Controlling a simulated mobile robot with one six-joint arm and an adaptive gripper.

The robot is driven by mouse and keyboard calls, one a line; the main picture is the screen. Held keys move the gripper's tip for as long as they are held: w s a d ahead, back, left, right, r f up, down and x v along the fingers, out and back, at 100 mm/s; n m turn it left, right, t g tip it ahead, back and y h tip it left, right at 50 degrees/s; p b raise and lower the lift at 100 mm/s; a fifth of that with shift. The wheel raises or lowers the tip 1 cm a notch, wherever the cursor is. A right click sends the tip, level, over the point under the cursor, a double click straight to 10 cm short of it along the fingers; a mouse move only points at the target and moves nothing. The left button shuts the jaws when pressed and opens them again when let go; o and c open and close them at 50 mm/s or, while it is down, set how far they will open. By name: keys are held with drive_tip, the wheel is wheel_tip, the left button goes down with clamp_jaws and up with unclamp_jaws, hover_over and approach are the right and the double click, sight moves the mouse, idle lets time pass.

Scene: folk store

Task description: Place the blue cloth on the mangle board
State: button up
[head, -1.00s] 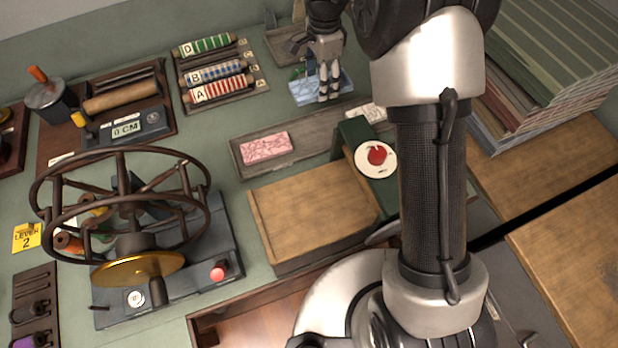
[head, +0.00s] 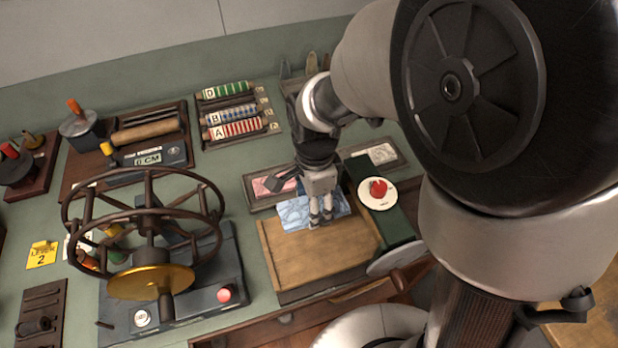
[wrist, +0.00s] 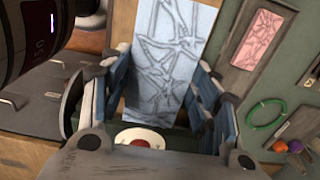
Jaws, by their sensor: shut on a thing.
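The blue cloth (head: 292,214) is pale blue with grey crease-like lines. It hangs at the back edge of the flat pale wooden board (head: 310,252), which I take to be the mangle board. My gripper (head: 320,220) points down over the back of this board and is shut on the cloth's near part. In the wrist view the cloth (wrist: 172,50) stretches away between the two blue-grey fingers of my gripper (wrist: 160,90). I cannot tell whether the cloth touches the board. The front of the board is bare.
A green housing with a white dial and red knob (head: 378,189) stands right of the board. Behind is a tray with a pink cloth (head: 268,186), partly hidden by my gripper. A large spoked wheel (head: 145,205) stands left. Labelled rollers (head: 235,128) lie farther back.

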sight(313, 239)
wheel_tip(313, 239, down, 15)
drive_tip(key=b, duration=0.4)
drive_tip(key=shift+b, duration=0.3)
drive_tip(key=shift+f, duration=0.25)
drive_tip(key=o, duration=1.1)
drive_tip(key=shift+c, duration=0.2)
drive_tip(key=shift+r, duration=0.1)
